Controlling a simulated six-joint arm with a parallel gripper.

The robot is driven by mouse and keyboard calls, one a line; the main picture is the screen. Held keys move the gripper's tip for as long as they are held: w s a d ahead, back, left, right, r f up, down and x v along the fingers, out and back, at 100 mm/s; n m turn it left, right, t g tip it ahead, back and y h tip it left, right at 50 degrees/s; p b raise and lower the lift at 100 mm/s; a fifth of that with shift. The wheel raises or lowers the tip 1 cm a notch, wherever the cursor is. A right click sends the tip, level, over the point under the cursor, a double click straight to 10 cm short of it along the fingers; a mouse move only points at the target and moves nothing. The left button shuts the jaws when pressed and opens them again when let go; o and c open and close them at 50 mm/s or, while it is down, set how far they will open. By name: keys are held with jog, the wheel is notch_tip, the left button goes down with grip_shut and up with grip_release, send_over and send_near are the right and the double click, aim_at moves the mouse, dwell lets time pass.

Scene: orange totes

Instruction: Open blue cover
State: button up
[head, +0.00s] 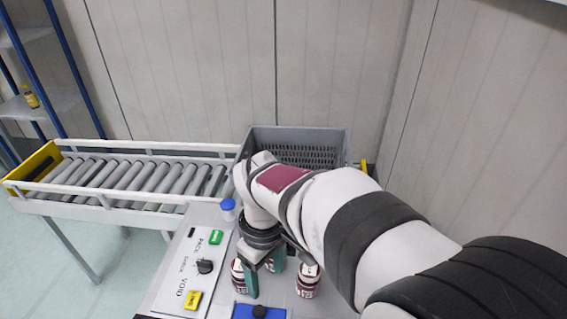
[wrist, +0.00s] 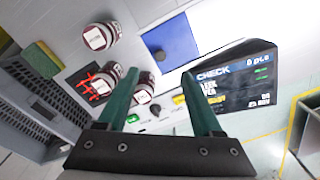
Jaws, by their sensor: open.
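The blue cover (head: 245,312) is a flat square panel with a dark round knob (head: 260,311), at the bottom edge of the head view and partly cut off there. In the wrist view the whole blue cover (wrist: 177,38) shows lying flat on the grey panel, its knob (wrist: 160,56) near one edge. My gripper (head: 264,278) points down over the panel, its green fingers spread and empty. In the wrist view my gripper (wrist: 160,74) frames a gap just short of the cover. I cannot tell its height above the panel.
Several red-and-white capped items (head: 308,281) stand close around the fingers. The panel has a black dial (head: 205,266), green (head: 216,237) and yellow (head: 193,300) buttons. A lit screen (wrist: 237,80) lies beside the cover. A grey crate (head: 345,137) and roller conveyor (head: 130,179) are behind.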

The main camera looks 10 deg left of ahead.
aim_at(259, 310)
jog(key=a+f, duration=0.1)
jog(key=f, duration=0.4)
jog(key=f+n, duration=0.1)
jog(key=f, duration=0.5)
jog(key=w+a+f+n, duration=0.1)
jog(key=f, duration=0.5)
jog(key=shift+a, duration=0.35)
grip_shut()
